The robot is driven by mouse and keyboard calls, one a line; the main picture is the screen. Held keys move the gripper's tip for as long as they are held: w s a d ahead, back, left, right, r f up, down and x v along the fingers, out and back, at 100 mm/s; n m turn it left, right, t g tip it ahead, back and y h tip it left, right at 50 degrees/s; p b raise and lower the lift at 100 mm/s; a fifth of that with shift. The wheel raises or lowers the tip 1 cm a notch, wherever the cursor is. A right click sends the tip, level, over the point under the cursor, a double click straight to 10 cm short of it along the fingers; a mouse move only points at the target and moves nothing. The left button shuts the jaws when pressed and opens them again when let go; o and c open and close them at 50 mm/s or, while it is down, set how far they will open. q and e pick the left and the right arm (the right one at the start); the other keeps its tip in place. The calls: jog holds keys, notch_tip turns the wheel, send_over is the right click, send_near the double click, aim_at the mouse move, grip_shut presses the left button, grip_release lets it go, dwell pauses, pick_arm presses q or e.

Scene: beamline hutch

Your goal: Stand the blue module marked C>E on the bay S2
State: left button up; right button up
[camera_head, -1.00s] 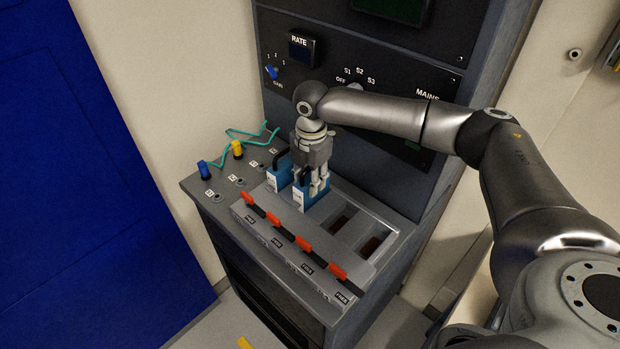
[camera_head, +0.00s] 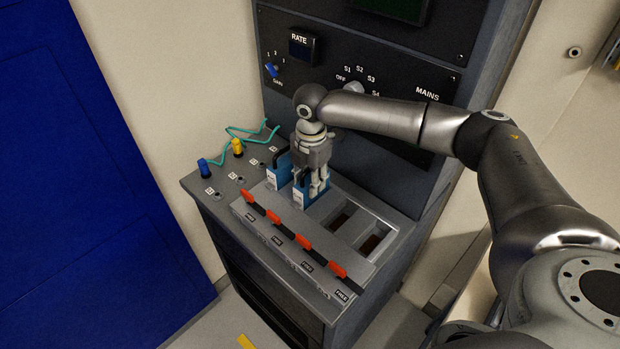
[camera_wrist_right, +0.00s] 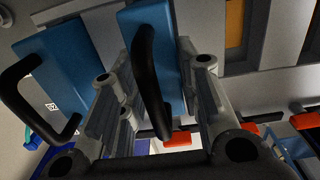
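A blue module (camera_head: 309,193) with a black handle stands in the second bay from the left of the slanted rack. In the right wrist view this module (camera_wrist_right: 141,22) shows with its handle between my fingers. My right gripper (camera_head: 318,184) is down at it. In the wrist view the fingers (camera_wrist_right: 155,95) stand apart on both sides of the handle, with gaps, so it looks open. Another blue module (camera_head: 279,170) stands in the first bay, left of it. The marking C>E is not readable on either module. My left gripper is not in view.
Two empty bays, the nearer one (camera_head: 372,243), lie to the right. Several red levers (camera_head: 273,216) line the rack's front, above small labels. Blue and yellow plugs (camera_head: 237,147) with green cables are on the left. A panel with a selector knob (camera_head: 354,88) rises behind.

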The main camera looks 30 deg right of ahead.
jog(key=o, duration=0.5)
notch_tip(320, 180, up, 12)
jog(key=shift+s+r, duration=0.1)
dwell(0.4)
dwell(0.3)
